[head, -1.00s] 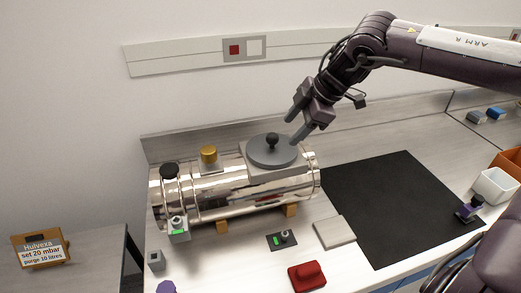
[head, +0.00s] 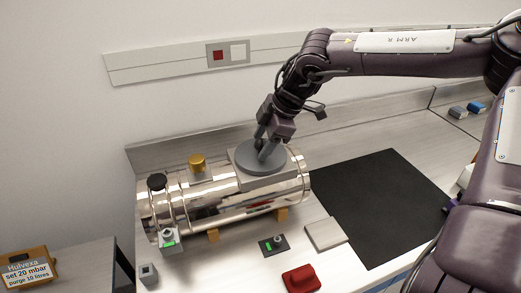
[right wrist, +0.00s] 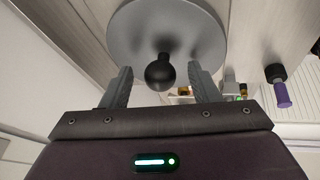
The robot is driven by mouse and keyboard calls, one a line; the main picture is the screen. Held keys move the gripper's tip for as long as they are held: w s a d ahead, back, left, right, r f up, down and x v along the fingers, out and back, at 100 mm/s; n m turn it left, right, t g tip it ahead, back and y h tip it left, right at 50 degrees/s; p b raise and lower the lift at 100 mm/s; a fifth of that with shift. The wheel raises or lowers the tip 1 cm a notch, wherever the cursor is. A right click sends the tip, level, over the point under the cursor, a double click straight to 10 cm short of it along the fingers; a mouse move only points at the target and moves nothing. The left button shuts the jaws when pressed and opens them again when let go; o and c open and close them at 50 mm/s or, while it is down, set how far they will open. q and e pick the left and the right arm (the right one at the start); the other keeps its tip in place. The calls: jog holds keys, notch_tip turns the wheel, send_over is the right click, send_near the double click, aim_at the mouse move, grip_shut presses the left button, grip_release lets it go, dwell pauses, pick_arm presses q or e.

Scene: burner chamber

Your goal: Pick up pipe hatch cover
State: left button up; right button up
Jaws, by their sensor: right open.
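The pipe hatch cover (head: 244,160) is a round grey disc with a black ball knob. It sits on the square raised seat on top of the shiny metal chamber (head: 230,205). The disc also fills the top of the right wrist view (right wrist: 130,30), with its knob (right wrist: 160,73) below the disc's middle. My right gripper (head: 264,153) is directly over the cover, its fingers pointing down. In the right wrist view its two fingers (right wrist: 160,85) stand apart on either side of the knob, with gaps visible on both sides. In the head view the gripper hides the knob. My left gripper is not in view.
A brass cap (head: 197,162) and a black cap (head: 157,181) stand on the chamber left of the cover. A black mat (head: 385,205) lies clear on the right. A grey slab (head: 325,234) and a red object (head: 301,279) lie in front. The wall is close behind.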

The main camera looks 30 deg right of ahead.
aim_at(263, 140)
jog(key=c, duration=1.1)
jog(key=shift+w+r+b, duration=0.1)
jog(key=shift+r+b, duration=0.25)
jog(key=shift+r, duration=0.25)
notch_tip(263, 140, up, 8)
jog(key=shift+f+b, duration=0.15)
jog(key=shift+b, duration=0.85)
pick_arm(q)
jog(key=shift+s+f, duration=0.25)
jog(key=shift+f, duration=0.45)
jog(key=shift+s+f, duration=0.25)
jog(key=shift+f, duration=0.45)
pick_arm(e)
jog(key=shift+r, duration=0.6)
